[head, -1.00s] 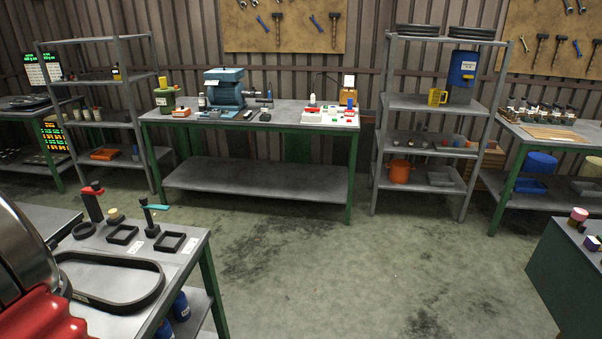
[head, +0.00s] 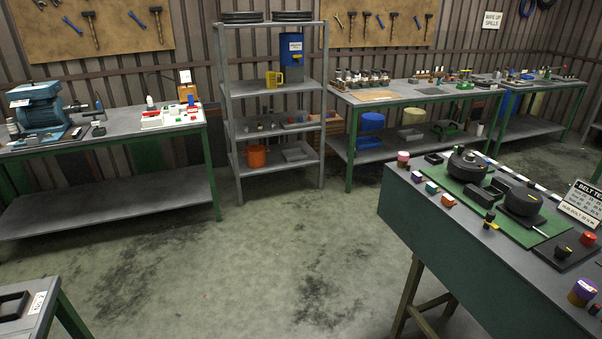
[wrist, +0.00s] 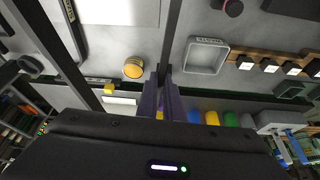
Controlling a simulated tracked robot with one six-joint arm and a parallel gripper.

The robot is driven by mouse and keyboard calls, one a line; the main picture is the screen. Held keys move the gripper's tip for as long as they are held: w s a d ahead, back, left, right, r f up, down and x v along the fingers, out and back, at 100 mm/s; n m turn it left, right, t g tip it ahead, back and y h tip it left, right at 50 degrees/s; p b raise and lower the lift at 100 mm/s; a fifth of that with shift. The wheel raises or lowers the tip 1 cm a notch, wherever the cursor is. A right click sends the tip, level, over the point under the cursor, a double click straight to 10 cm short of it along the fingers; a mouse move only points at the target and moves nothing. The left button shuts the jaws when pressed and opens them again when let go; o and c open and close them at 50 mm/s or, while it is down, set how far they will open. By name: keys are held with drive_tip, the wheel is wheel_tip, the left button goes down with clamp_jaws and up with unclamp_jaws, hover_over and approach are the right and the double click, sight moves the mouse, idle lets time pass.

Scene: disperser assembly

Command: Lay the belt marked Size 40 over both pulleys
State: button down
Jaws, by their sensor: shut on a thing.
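Two dark pulleys, a nearer-right one (head: 523,200) and a farther-left one (head: 467,164), stand on a green plate (head: 490,217) on the bench at the right of the head view. My gripper (wrist: 163,72) shows in the wrist view with its fingers close together. It is shut on a black band (wrist: 173,35), which I take to be the belt; it runs from the fingertips to the top edge. Another dark strip slants at the left, and I cannot tell if it is the same band. No Size 40 marking is readable. My gripper is not in the head view.
The green-sided bench (head: 470,262) also carries small coloured blocks, a belt sign (head: 580,203), a red knob (head: 588,238) and a purple-and-yellow canister (head: 582,292). A shelf rack (head: 325,110) and other workbenches line the wall. The floor between is open.

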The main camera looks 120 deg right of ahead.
drive_tip(key=w+a+r, duration=0.1)
drive_tip(key=a, duration=1.3)
drive_tip(key=w+a, duration=0.2)
drive_tip(key=a, duration=1.2)
drive_tip(key=shift+r, duration=0.4)
